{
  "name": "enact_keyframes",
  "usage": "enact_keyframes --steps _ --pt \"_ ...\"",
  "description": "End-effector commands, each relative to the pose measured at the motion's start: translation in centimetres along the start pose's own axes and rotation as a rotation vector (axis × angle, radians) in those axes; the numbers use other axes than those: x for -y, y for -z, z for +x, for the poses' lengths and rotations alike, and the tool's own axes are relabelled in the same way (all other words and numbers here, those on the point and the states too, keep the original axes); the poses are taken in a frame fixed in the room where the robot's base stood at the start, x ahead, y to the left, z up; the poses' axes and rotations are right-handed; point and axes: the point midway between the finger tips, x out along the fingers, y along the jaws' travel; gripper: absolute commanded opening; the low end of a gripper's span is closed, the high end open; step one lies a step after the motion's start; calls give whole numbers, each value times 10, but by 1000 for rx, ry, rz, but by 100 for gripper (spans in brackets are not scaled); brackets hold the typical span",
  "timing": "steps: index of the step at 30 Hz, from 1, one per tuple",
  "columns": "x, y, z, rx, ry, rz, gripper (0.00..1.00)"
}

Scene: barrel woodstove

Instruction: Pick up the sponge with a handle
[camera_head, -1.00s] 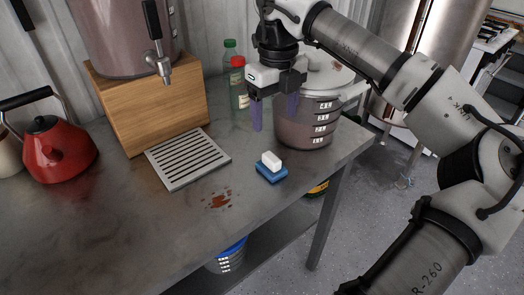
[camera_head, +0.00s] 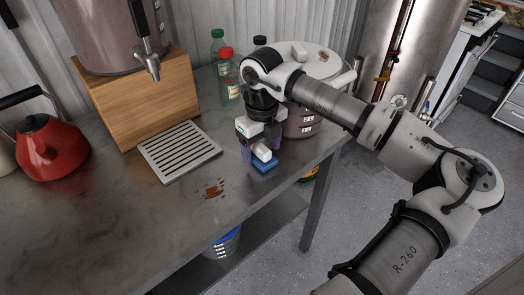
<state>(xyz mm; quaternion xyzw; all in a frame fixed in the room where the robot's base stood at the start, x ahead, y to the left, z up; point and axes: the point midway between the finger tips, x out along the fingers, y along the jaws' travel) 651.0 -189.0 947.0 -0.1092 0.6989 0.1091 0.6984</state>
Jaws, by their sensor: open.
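The sponge with a handle (camera_head: 265,165) has a blue base and a white block-like handle on top. It lies on the grey metal table (camera_head: 130,215) near its front edge, to the right of a reddish-brown stain. My gripper (camera_head: 260,151) points down over the sponge, with its purple fingers low around the white handle. The jaws are open. One finger shows left of the handle and the other at its right rear. Whether either finger touches the handle cannot be told. The gripper hides part of the sponge's back.
A slatted drip tray (camera_head: 180,152) lies left of the sponge, before a wooden stand (camera_head: 150,98) with a dispenser. Bottles (camera_head: 226,78) and a lidded pot (camera_head: 302,122) stand behind. A red kettle (camera_head: 52,148) is at far left. The table's front stretch is clear except for the stain (camera_head: 214,188).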

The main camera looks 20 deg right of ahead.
Motion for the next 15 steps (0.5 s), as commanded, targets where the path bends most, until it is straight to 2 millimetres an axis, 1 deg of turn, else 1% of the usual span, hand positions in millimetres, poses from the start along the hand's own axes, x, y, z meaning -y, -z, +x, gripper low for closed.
enact_keyframes --steps 4,10,11,15 --pt "0 0 11 1 -1 0 71" --pt "0 0 12 1 0 0 71" --pt "0 0 12 1 0 0 68" --pt "0 0 12 1 0 0 50"
